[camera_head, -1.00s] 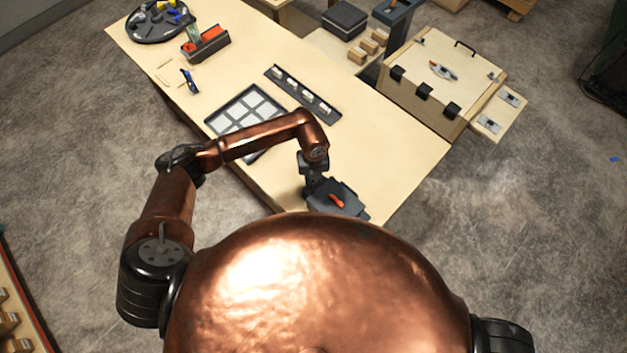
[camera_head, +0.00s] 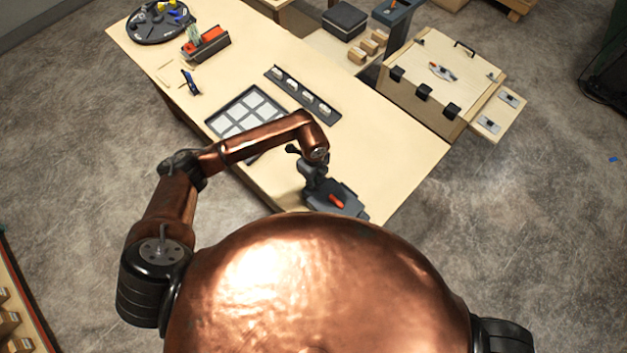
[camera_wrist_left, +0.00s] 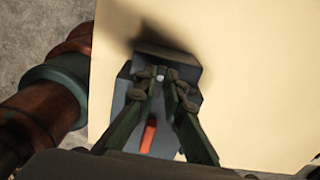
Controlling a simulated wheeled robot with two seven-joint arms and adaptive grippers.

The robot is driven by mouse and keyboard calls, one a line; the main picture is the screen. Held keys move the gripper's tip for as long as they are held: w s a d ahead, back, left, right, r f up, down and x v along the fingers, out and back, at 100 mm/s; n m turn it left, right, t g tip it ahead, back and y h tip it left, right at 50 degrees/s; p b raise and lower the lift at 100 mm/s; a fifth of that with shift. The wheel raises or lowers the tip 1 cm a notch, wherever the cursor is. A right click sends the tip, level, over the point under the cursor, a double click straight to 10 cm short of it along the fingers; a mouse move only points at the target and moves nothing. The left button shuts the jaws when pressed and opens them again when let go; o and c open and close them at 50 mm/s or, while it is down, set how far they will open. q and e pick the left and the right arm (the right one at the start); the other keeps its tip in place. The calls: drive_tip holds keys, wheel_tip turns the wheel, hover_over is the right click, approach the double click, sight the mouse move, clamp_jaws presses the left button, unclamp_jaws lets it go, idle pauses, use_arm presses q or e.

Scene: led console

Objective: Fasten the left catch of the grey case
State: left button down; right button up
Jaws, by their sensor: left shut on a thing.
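The grey case (camera_head: 350,207) lies at the near edge of the wooden table, with an orange piece (camera_head: 336,201) on its top. My left gripper (camera_head: 318,187) is down at the left side of the case, apart from the orange piece. In the left wrist view the two fingertips (camera_wrist_left: 161,76) come close together over the grey case (camera_wrist_left: 190,70). They are shut on a small part at its edge, apparently the left catch, which the fingers mostly hide. The orange piece (camera_wrist_left: 149,135) shows between the fingers. My right gripper is out of view.
A tray of pale squares (camera_head: 243,112) and a dark rack (camera_head: 303,91) lie farther back on the table (camera_head: 385,135). A wooden box with black clasps (camera_head: 430,75) stands beyond the right edge. The table right of the case is clear.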

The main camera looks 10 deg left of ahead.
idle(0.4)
use_arm(q)
drive_tip(key=c, duration=2)
unclamp_jaws()
wheel_tip(320, 180, up, 12)
drive_tip(key=shift+r, duration=0.1)
